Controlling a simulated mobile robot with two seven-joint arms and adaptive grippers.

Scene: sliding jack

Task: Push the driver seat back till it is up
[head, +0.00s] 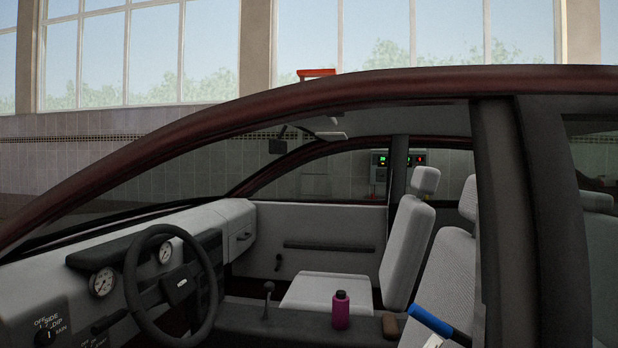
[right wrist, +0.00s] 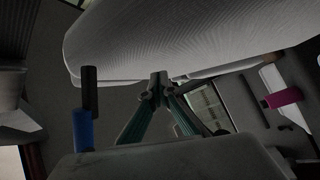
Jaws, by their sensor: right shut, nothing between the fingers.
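The driver seat back (head: 442,278) is light grey and ribbed, at the right of the head view beside the dark door pillar. It leans rearward, with its headrest (head: 469,198) at the top. In the right wrist view, a large ribbed grey cushion (right wrist: 180,42), which looks like this seat back, fills the top. My right gripper (right wrist: 159,82) is shut and empty, its tips at the cushion's lower edge; I cannot tell whether they touch it. In the head view I cannot make out its fingers clearly. My left gripper is not in view.
A blue-and-black cylinder (head: 430,320) is low by the driver seat. A magenta bottle (head: 341,310) stands on the console. The steering wheel (head: 172,287) is at left, and the passenger seat back (head: 407,251) is beyond. The roof frame (head: 300,97) arches above.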

